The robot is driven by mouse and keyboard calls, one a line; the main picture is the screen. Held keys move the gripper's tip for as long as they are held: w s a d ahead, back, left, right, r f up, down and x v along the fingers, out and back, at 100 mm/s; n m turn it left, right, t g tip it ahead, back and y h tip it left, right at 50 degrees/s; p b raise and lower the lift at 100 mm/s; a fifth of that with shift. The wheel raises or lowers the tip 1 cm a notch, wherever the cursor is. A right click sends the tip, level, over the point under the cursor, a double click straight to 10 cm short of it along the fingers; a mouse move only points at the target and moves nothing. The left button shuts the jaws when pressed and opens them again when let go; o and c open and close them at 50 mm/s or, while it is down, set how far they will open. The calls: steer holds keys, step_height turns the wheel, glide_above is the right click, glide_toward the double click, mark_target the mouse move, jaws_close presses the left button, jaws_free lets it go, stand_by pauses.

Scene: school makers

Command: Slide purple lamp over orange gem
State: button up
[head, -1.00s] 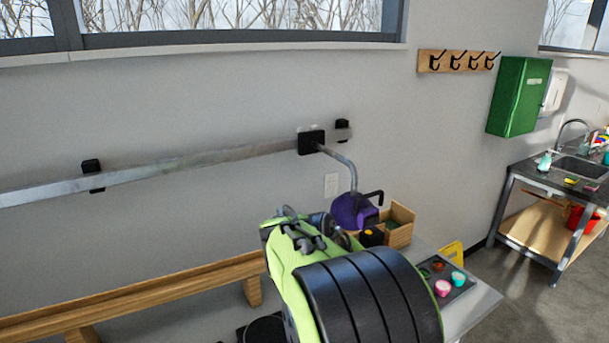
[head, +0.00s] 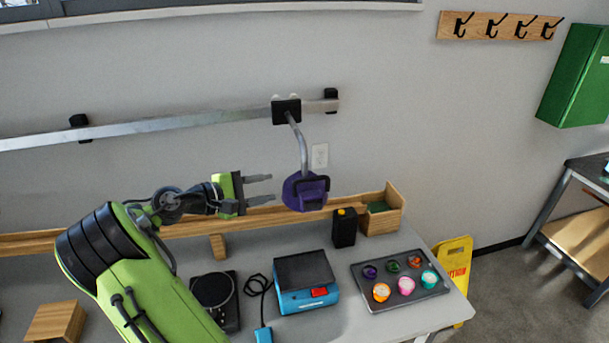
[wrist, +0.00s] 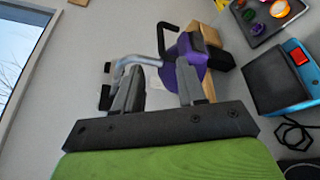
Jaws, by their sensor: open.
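The purple lamp (head: 296,192) hangs at the end of a bent metal arm from a black slider (head: 286,111) near the right end of a wall rail (head: 180,125). It has a black handle (head: 326,184). My gripper (head: 268,188) is open and empty just left of the lamp, fingers pointing at it.
On the table below stand a blue device with a dark top (head: 303,268), a black box with a yellow top (head: 344,228) and an open wooden box (head: 396,210). A black round-plate device (head: 214,292) lies left. The wall along the rail is clear.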

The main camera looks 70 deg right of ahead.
mark_target(308, 180)
steer(key=x, duration=1.5)
steer(key=shift+f+p, duration=0.15)
steer(key=shift+p, duration=0.15)
steer(key=shift+c, duration=0.3)
jaws_close()
